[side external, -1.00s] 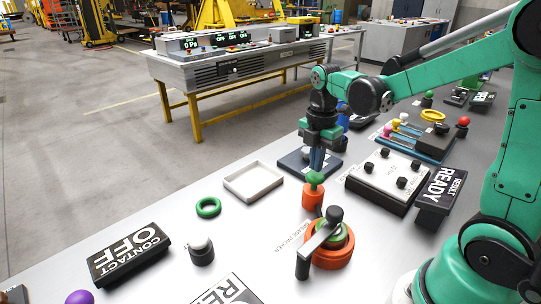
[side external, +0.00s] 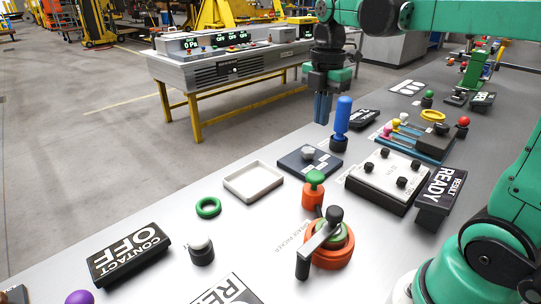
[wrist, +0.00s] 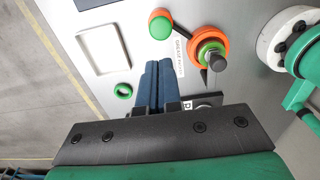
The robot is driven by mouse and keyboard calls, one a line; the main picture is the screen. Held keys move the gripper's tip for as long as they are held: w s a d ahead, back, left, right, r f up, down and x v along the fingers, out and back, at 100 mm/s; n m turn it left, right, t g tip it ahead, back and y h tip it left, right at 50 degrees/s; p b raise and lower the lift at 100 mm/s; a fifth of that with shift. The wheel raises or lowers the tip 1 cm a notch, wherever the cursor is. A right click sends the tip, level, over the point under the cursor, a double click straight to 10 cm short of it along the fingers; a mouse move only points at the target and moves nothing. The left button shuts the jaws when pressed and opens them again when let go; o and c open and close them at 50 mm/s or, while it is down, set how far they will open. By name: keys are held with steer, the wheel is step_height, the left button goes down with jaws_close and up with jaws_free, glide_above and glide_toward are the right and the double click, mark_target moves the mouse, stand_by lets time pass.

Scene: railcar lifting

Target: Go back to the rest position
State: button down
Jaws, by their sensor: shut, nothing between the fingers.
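My gripper (side external: 322,108) is raised above the far edge of the grey table in the side external view. Its blue fingers are together with nothing between them. In the wrist view the gripper (wrist: 158,68) also shows shut and points over the table. Below it stand an orange piece with a green top (side external: 314,184) and an orange round device with a black crank (side external: 330,246). In the wrist view the same green-topped piece (wrist: 160,25) and the device (wrist: 209,48) lie ahead of the fingers, apart from them.
A white tray (side external: 253,182), a green ring (side external: 208,207) and a dark plate with a knob (side external: 308,160) lie on the table. A blue upright handle (side external: 342,118) stands near the gripper. A panel with black knobs (side external: 386,178) is to the right. The air around the gripper is clear.

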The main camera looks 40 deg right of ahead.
stand_by(0.3)
steer(key=s+a+f+m+t, duration=0.4)
steer(key=a+f+m+t, duration=0.2)
steer(key=m, duration=1.2)
steer(key=shift+a+t, duration=0.6)
steer(key=shift+a, duration=0.6)
